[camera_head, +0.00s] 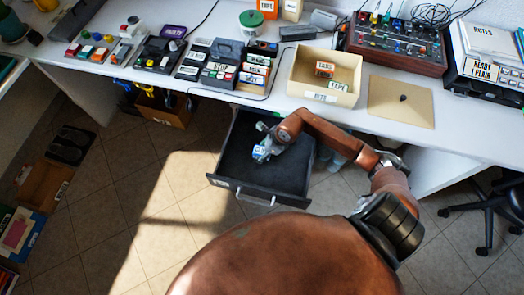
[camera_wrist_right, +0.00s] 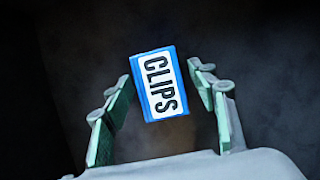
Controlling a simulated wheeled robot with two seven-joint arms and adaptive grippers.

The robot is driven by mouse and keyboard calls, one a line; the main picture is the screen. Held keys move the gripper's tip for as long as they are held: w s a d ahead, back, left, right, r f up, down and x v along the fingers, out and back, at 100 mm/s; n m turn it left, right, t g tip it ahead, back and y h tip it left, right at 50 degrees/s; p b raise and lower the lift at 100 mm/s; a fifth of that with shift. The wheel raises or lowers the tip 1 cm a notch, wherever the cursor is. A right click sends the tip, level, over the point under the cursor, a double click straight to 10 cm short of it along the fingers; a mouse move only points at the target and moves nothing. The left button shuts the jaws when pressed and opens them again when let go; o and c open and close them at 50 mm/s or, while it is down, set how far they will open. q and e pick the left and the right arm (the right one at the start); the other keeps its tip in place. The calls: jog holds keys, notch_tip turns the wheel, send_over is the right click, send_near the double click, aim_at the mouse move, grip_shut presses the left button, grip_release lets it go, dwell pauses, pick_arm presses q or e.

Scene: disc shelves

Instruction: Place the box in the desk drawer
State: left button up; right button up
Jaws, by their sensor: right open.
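The box (camera_wrist_right: 158,85) is small, blue and white, and labelled "CLIPS". In the wrist view it shows between the two fingers of my right gripper (camera_wrist_right: 163,78), with dark gaps on both sides. The fingers are open and do not grip it. In the head view my right gripper (camera_head: 266,142) points down inside the outline of the open desk drawer (camera_head: 240,191), and the box shows blue and white at its tips. Whether the box rests on the drawer floor is hard to tell. My left gripper is not in view.
The drawer is pulled out below the white desk (camera_head: 462,135). A cream bin (camera_head: 325,98) with small labelled boxes stands on the desk above it. A tan mat (camera_head: 400,101) lies to its right. Tiled floor is clear left of the drawer; an office chair stands at right.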

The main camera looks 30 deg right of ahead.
jog(key=shift+r, duration=0.15)
jog(key=shift+d+r, duration=0.1)
jog(key=shift+r, duration=0.25)
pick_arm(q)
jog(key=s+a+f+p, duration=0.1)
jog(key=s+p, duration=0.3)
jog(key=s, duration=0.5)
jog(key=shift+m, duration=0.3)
pick_arm(e)
jog(key=v, duration=1.1)
jog(key=shift+s, duration=0.15)
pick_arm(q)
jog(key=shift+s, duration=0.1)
pick_arm(e)
jog(key=shift+r, duration=0.1)
